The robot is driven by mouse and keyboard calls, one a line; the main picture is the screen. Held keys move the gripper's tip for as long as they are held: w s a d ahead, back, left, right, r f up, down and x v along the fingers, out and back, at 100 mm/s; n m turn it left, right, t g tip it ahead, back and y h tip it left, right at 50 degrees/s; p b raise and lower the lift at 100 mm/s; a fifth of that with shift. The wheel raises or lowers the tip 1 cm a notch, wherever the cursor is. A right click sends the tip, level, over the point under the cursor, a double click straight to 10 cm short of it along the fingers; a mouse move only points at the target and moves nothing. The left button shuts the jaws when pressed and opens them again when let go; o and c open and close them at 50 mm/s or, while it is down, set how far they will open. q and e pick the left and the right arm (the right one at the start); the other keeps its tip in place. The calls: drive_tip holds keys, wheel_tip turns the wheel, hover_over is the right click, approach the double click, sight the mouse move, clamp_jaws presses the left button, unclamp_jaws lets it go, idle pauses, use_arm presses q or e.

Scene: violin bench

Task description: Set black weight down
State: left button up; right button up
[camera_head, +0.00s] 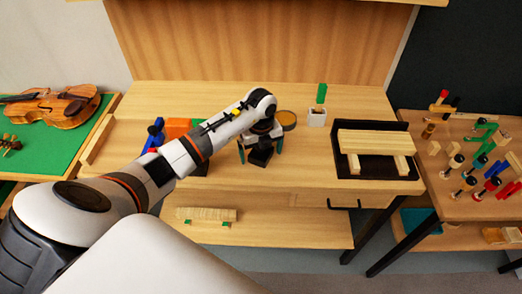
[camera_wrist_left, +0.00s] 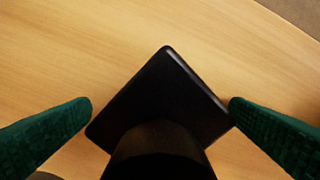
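The black weight (camera_head: 260,157) is on the wooden bench top, below my left gripper. In the left wrist view the black weight (camera_wrist_left: 165,90) shows a square base turned cornerwise, with a dark round part rising towards the camera. My left gripper (camera_head: 261,154) points down over it. Its green fingertips (camera_wrist_left: 160,106) are spread wide on either side of the weight, with bench wood visible beside them. No firm grip shows. The weight looks flat on the wood, though its underside is hidden. My right gripper is not in view.
Orange and blue items (camera_head: 176,128) stand left of the weight, partly behind my arm. A round tin (camera_head: 287,119) and a white cup (camera_head: 317,117) stand behind. A dark tray (camera_head: 378,172) holding wooden pieces lies right. Bench wood is clear between weight and tray.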

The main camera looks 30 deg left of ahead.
use_arm(q)
drive_tip(key=shift+r, duration=0.45)
wheel_tip(320, 180, up, 12)
drive_tip(key=shift+f+b, duration=0.25)
drive_tip(key=shift+b, duration=1)
